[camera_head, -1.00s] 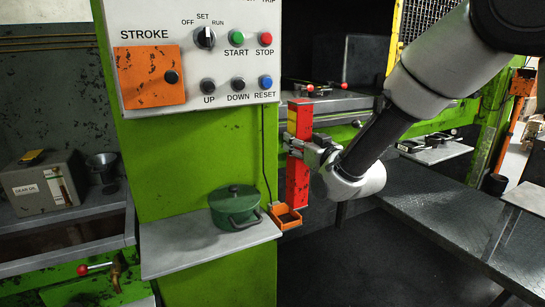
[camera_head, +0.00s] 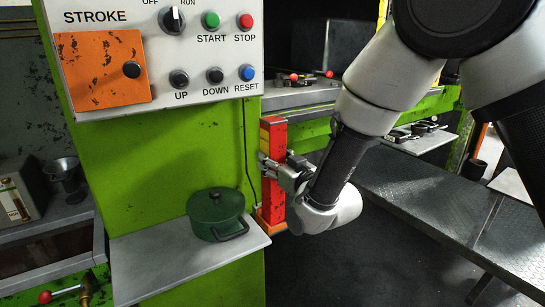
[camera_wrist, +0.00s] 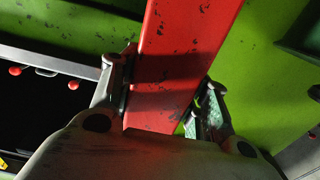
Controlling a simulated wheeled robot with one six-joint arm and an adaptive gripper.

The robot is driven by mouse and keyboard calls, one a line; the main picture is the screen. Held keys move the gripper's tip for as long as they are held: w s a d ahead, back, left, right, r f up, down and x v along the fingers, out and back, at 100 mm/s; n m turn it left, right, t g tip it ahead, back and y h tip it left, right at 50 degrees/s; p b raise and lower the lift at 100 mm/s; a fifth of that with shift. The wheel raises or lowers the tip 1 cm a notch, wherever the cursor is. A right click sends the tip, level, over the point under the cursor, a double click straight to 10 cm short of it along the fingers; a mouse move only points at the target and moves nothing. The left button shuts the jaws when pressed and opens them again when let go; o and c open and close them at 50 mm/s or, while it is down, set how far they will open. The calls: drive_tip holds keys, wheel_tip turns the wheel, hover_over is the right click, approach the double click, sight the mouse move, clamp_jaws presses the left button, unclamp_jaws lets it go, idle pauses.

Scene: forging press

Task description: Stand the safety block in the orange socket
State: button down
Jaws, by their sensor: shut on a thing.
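The safety block is a tall red bar (camera_head: 271,146) with a yellow patch near its top, worn and upright in the head view. My gripper (camera_head: 273,172) is shut on its middle from the right. In the wrist view the red block (camera_wrist: 190,35) passes between the two fingers of my gripper (camera_wrist: 168,85). The orange socket (camera_head: 262,222) is at the foot of the green press column, right of the small shelf. The block's lower end overlaps the socket and hides most of it. I cannot tell whether the end is inside the socket or just above it.
A green lidded pot (camera_head: 215,214) stands on the grey shelf (camera_head: 160,262) left of the socket. The control panel (camera_head: 205,50) is above, and a thin black cable (camera_head: 246,150) hangs down the green column. A dark metal table (camera_head: 420,190) stretches to the right.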

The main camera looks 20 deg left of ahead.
drive_tip(key=shift+a+f, duration=0.1)
idle(0.3)
drive_tip(key=c, duration=0.7)
unclamp_jaws()
drive_tip(key=shift+f, duration=0.15)
